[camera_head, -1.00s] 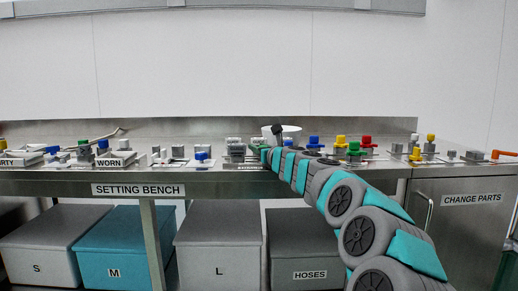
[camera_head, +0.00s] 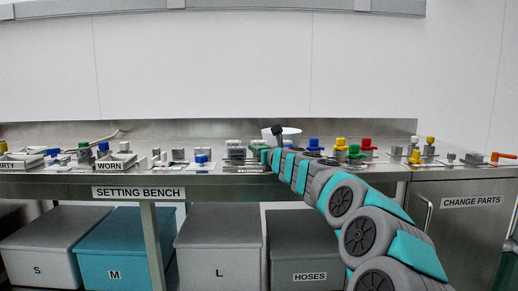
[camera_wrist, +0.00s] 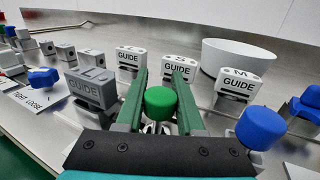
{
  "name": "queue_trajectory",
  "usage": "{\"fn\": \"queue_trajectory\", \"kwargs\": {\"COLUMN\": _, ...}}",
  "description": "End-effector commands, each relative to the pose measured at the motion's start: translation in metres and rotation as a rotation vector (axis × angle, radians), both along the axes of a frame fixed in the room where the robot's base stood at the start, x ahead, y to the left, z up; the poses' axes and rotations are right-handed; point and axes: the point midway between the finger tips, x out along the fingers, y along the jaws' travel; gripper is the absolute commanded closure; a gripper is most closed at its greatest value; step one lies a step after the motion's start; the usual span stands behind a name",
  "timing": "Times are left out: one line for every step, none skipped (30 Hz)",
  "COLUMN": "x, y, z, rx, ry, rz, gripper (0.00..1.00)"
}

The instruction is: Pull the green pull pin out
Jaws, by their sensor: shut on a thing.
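In the wrist view, the green pull pin (camera_wrist: 160,103) shows as a round green knob. It stands between the two dark green fingers of my gripper (camera_wrist: 159,78), which are shut on it. The pin's lower part is mostly hidden behind the knob and the dark gripper body, so I cannot tell how far it sits in its seat. In the head view, my arm reaches over the setting bench (camera_head: 230,180) from the right front, and the fingers and pin are too small there to tell apart.
Grey GUIDE blocks (camera_wrist: 92,88) stand around the gripper to the left and behind. A blue knob (camera_wrist: 260,127) is close on the right. A white bowl (camera_wrist: 238,58) stands at the back right. Another blue knob (camera_wrist: 43,76) is at the left.

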Motion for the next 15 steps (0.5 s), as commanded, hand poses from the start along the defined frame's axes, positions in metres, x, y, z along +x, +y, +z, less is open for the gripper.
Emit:
{"fn": "queue_trajectory", "kwargs": {"x": -0.0001, "y": 0.0004, "z": 0.0113, "rx": 0.0, "ry": -0.001, "rz": 0.001, "gripper": 1.0}}
{"fn": "queue_trajectory", "kwargs": {"x": -0.0002, "y": 0.0001, "z": 0.0138, "rx": 0.001, "ry": -0.001, "rz": 0.0, "gripper": 1.0}}
{"fn": "queue_trajectory", "kwargs": {"x": 0.0, "y": -0.0001, "z": 0.0162, "rx": 0.001, "ry": -0.001, "rz": 0.0, "gripper": 1.0}}
{"fn": "queue_trajectory", "kwargs": {"x": -0.0001, "y": -0.0003, "z": 0.0172, "rx": 0.001, "ry": -0.001, "rz": 0.0, "gripper": 1.0}}
{"fn": "queue_trajectory", "kwargs": {"x": -0.0001, "y": -0.0004, "z": 0.0174, "rx": 0.001, "ry": -0.001, "rz": 0.0, "gripper": 1.0}}
{"fn": "queue_trajectory", "kwargs": {"x": -0.0001, "y": -0.0004, "z": 0.0169, "rx": 0.001, "ry": -0.001, "rz": 0.0, "gripper": 1.0}}
{"fn": "queue_trajectory", "kwargs": {"x": -0.0001, "y": -0.0004, "z": 0.0162, "rx": 0.0, "ry": -0.001, "rz": 0.0, "gripper": 1.0}}
{"fn": "queue_trajectory", "kwargs": {"x": 0.0, "y": -0.0004, "z": 0.0157, "rx": 0.0, "ry": -0.001, "rz": -0.001, "gripper": 1.0}}
{"fn": "queue_trajectory", "kwargs": {"x": -0.0001, "y": -0.0005, "z": 0.0155, "rx": 0.001, "ry": -0.002, "rz": -0.001, "gripper": 1.0}}
{"fn": "queue_trajectory", "kwargs": {"x": -0.0001, "y": -0.0005, "z": 0.0156, "rx": 0.001, "ry": -0.002, "rz": -0.001, "gripper": 1.0}}
{"fn": "queue_trajectory", "kwargs": {"x": -0.0002, "y": -0.0005, "z": 0.0158, "rx": 0.001, "ry": -0.002, "rz": -0.001, "gripper": 1.0}}
{"fn": "queue_trajectory", "kwargs": {"x": -0.0002, "y": -0.0005, "z": 0.016, "rx": 0.001, "ry": -0.002, "rz": -0.001, "gripper": 1.0}}
{"fn": "queue_trajectory", "kwargs": {"x": -0.0002, "y": -0.0005, "z": 0.0161, "rx": 0.001, "ry": -0.002, "rz": -0.001, "gripper": 1.0}}
{"fn": "queue_trajectory", "kwargs": {"x": -0.0003, "y": -0.0007, "z": 0.0163, "rx": 0.001, "ry": -0.003, "rz": -0.001, "gripper": 0.61}}
{"fn": "queue_trajectory", "kwargs": {"x": -0.0002, "y": -0.0006, "z": 0.0162, "rx": 0.001, "ry": -0.003, "rz": -0.001, "gripper": 0.57}}
